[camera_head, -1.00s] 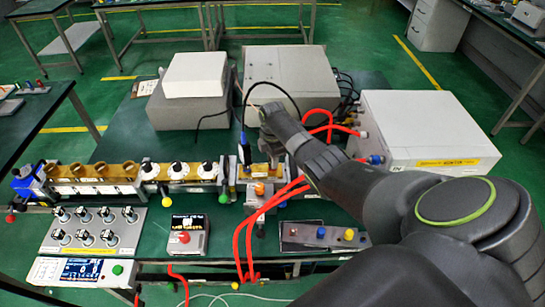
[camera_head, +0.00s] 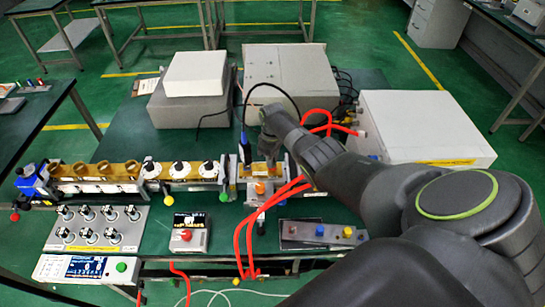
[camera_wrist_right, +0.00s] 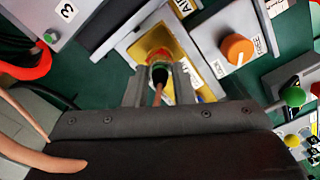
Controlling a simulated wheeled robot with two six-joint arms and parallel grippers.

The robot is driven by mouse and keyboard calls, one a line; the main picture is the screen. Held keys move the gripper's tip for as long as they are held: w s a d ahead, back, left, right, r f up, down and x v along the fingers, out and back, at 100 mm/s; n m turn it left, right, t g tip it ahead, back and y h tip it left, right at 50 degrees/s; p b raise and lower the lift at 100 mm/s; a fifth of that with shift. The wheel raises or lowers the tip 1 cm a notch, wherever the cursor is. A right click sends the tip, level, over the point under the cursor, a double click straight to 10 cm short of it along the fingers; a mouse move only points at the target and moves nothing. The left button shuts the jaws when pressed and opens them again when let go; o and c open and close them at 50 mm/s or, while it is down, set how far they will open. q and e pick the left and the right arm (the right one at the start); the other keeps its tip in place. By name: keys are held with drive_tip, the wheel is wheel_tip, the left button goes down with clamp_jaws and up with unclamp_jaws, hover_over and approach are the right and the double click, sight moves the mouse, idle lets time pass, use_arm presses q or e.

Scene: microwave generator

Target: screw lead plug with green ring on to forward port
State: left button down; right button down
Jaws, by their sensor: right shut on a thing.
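In the right wrist view, my right gripper (camera_wrist_right: 160,80) is shut on a dark plug (camera_wrist_right: 159,76) with a green ring. A thin brownish lead runs from the plug back between the fingers. The plug's front end is at a reddish port (camera_wrist_right: 161,56) on a gold plate (camera_wrist_right: 150,42). I cannot tell whether it is fully seated, and the fingers hide part of it. In the head view, the same gripper (camera_head: 268,160) is over the gold section of the bench fixture, and its jaws are small and partly hidden. My left gripper is not in view.
An orange knob (camera_wrist_right: 237,49) sits close to the right of the gripper. A black connector with a blue cable (camera_head: 245,150) stands just left of it. Red hoses (camera_head: 275,200) pass in front. A white-topped box (camera_head: 430,125) stands behind my right arm.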

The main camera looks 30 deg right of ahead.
drive_tip(key=m, duration=0.4)
drive_tip(key=shift+m, duration=2.8)
drive_tip(key=c, duration=1.2)
unclamp_jaws()
drive_tip(key=shift+r, duration=0.15)
drive_tip(key=shift+r+b, duration=0.35)
drive_tip(key=shift+r, duration=0.9)
wheel_tip(320, 180, up, 15)
drive_tip(key=b, duration=0.2)
drive_tip(key=shift+f, duration=0.15)
